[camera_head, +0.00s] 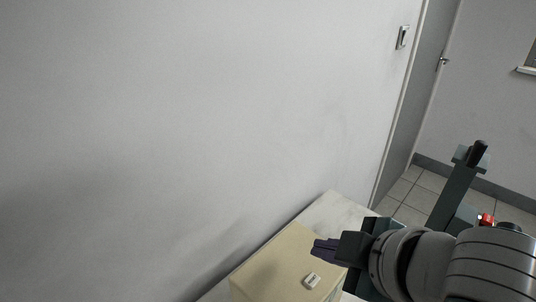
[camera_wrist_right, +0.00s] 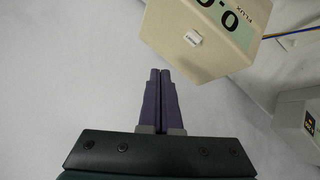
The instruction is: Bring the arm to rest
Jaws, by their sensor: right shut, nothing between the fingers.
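My right gripper (camera_head: 318,250) is shut and empty, above the top of a beige box in the head view. Its two purple fingers lie side by side in the right wrist view (camera_wrist_right: 160,76). My right arm comes in from the lower right of the head view. My left gripper does not show in either view.
Another pale device (camera_wrist_right: 300,122) is at the right there. A grey door (camera_head: 415,100) stands beyond.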

